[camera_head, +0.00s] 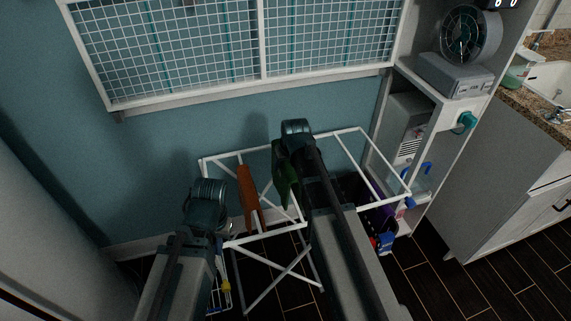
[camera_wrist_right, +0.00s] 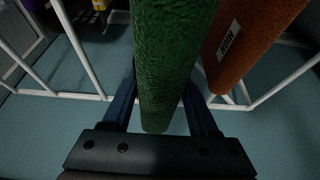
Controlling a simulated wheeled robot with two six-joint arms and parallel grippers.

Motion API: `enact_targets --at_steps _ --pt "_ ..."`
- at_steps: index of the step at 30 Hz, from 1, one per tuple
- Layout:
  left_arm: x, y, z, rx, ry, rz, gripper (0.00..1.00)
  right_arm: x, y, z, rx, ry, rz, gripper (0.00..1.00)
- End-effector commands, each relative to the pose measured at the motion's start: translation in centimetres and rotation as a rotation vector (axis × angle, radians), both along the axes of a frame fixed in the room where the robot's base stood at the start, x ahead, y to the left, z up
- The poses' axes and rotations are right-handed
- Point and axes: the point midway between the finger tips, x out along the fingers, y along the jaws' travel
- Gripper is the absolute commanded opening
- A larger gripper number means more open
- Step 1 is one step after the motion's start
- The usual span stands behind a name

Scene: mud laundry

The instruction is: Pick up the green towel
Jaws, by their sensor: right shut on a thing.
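The green towel (camera_head: 283,176) hangs at the white drying rack, partly hidden by my right arm in the head view. In the right wrist view the green towel (camera_wrist_right: 166,60) fills the middle, between the two fingers. My right gripper (camera_wrist_right: 163,112) is shut on it. My left gripper (camera_head: 208,196) is over the left end of the rack, apart from the towel; its fingers are not clear enough to tell open from shut.
An orange towel (camera_head: 248,197) hangs on the white drying rack (camera_head: 352,145) just left of the green one; it shows close by in the right wrist view (camera_wrist_right: 246,42). A shelf unit (camera_head: 432,120) with several items stands right. A wall grid (camera_head: 200,45) is above.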

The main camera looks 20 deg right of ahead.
Motion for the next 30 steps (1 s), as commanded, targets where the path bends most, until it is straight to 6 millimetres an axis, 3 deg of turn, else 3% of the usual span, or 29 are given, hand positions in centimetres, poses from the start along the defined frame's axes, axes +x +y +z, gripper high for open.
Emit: enact_targets --at_steps 1,17,30 --pt "0.0 0.0 1.5 0.0 0.0 0.0 0.0 0.0 0.0 1.5 0.0 0.0 0.0 0.0" --pt "0.0 0.0 9.3 0.0 0.0 0.001 0.0 0.0 0.0 9.3 0.0 0.0 0.0 0.0" --pt "0.0 0.0 17.5 0.0 0.0 0.001 0.0 0.0 0.0 17.5 0.0 0.0 0.0 0.0"
